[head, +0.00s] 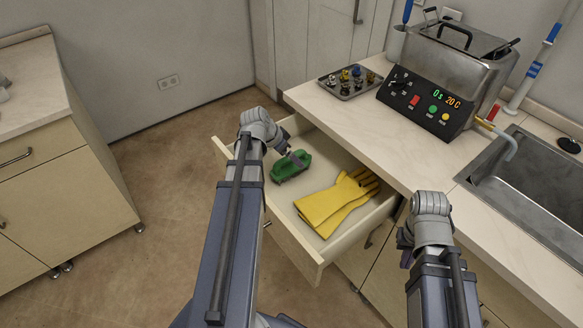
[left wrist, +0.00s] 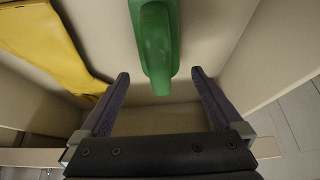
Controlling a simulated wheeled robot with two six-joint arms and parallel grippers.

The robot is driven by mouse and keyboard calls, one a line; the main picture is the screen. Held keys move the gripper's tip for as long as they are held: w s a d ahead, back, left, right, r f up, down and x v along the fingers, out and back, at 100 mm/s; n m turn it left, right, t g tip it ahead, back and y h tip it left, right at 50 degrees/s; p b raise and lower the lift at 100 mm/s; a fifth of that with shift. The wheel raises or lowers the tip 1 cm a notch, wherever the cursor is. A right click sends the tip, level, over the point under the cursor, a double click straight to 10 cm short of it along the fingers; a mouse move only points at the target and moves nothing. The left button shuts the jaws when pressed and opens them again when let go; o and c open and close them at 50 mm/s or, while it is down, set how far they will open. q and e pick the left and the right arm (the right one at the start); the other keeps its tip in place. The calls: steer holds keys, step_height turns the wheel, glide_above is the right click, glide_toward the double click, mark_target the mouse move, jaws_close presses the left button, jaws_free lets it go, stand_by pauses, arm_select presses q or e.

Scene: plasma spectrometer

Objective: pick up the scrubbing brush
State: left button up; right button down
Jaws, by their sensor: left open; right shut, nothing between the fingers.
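The green scrubbing brush (head: 291,167) lies in the open drawer (head: 310,243), next to a pair of yellow gloves (head: 335,203). My left gripper (head: 297,158) is over the drawer, right at the brush, and partly hidden by my wrist. In the left wrist view, the brush handle (left wrist: 155,50) is lined up with the gap between the two spread fingers of my left gripper (left wrist: 160,74), and nothing is gripped. My right gripper (head: 406,259) is shut and empty in front of the cabinet, mostly hidden behind its own wrist.
The drawer walls stand close around the brush. The gloves (left wrist: 50,40) lie to the left in the left wrist view. The counter (head: 375,135) above holds a tray (head: 349,87) of small parts, a metal bath with a display (head: 440,75) and a sink (head: 530,185).

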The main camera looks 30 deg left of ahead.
mark_target(292, 164)
arm_select(q)
steer(key=b+x, duration=0.4)
steer(key=shift+f, duration=0.3)
steer(key=shift+w+f, duration=0.25)
steer(key=shift+d+r, duration=0.1)
steer(key=c, duration=1.3)
